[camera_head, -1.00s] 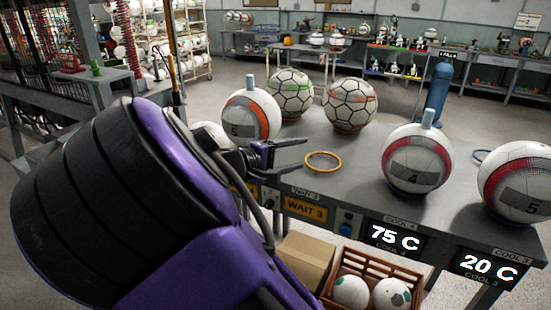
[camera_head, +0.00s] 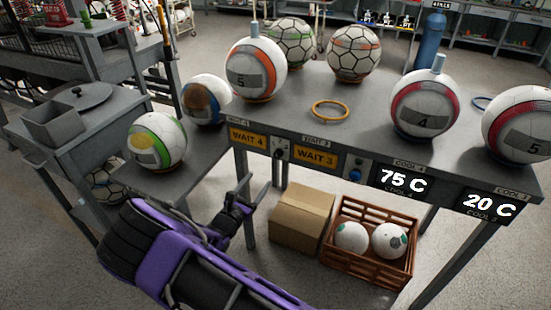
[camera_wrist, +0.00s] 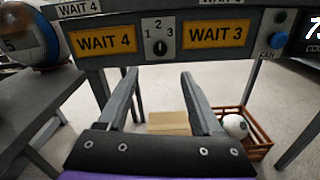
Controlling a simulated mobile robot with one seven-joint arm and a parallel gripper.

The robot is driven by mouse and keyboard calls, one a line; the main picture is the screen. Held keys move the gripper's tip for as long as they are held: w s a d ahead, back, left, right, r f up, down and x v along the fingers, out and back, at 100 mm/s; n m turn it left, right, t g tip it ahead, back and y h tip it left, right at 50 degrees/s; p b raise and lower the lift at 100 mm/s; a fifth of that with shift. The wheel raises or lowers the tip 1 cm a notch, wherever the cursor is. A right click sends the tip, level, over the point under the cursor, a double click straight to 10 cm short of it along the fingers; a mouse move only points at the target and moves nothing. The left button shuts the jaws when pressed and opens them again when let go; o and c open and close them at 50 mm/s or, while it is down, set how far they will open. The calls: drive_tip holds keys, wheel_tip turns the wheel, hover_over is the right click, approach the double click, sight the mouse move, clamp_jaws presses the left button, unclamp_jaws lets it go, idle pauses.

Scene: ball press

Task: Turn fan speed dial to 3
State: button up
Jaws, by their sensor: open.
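A small dial (camera_wrist: 160,47) with the numbers 1, 2 and 3 around it sits on the table's front edge, between the WAIT 4 and WAIT 3 signs. Its knob looks about upright, towards 2, but it is too small to be sure. The dial also shows in the head view (camera_head: 279,149). A blue button (camera_wrist: 278,42) marked FAN is further right, also seen in the head view (camera_head: 355,174). My gripper (camera_wrist: 158,76) is open and empty, its fingers pointing towards the front edge below the dial. In the head view my gripper (camera_head: 256,197) is low, left of the cardboard box.
Under the table (camera_head: 300,110) stand a cardboard box (camera_head: 302,215) and a brown crate (camera_head: 370,272) with two balls. Several balls and a yellow ring (camera_head: 331,110) are on top. A lower bench (camera_head: 195,160) with a green-white ball (camera_head: 156,141) is at the left. Temperature displays are at the right.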

sight(277, 156)
drive_tip(key=x, duration=1.3)
drive_tip(key=shift+w+d+b, duration=0.15)
drive_tip(key=shift+w+b, duration=0.1)
drive_tip(key=shift+b, duration=0.05)
drive_tip(key=shift+c, duration=0.4)
clamp_jaws()
